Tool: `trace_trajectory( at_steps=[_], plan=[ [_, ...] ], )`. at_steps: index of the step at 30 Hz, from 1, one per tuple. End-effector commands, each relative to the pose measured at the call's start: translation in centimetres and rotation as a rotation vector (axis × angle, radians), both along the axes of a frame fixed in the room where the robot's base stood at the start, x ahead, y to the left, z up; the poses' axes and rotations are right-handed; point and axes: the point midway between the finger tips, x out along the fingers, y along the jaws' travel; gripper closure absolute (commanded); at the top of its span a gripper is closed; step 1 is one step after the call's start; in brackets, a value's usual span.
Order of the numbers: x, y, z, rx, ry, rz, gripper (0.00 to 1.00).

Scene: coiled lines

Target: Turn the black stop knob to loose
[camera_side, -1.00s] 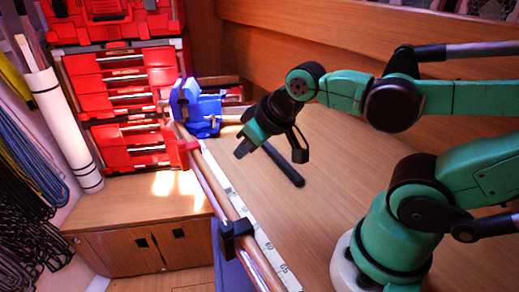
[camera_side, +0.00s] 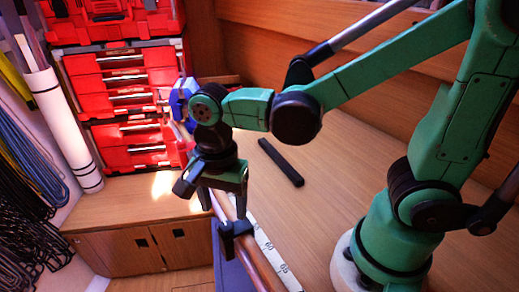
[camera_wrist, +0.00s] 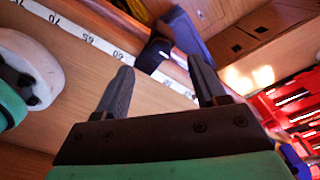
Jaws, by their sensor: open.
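The black stop (camera_side: 237,240) sits around the long brown rail (camera_side: 258,268) beside the white measuring strip. Its knob is not clearly distinct from the block, and I cannot read its setting. My gripper (camera_side: 222,206) points down just above and slightly left of the stop in the side view, fingers apart and empty. In the wrist view the open fingers (camera_wrist: 161,64) frame a gap, and the black stop (camera_wrist: 153,54) lies beyond it, nearer the left fingertip. The gripper appears apart from the stop.
The white measuring strip (camera_side: 268,248) runs along the wooden bench top. A loose black bar (camera_side: 281,163) lies on the bench to the right. A blue fixture (camera_side: 181,98) at the far end is partly hidden by my arm. Red drawers (camera_side: 125,105) stand behind.

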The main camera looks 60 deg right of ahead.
Motion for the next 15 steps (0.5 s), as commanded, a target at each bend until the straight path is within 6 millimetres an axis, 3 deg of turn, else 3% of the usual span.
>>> trace_trajectory(
  at_steps=[9, 15],
  plan=[
    [0.1, 0.0, -3.4, 0.001, -0.003, 0.001, 0.36],
    [0.0, 0.0, -4.5, 0.001, -0.003, 0.002, 0.36]
  ],
)
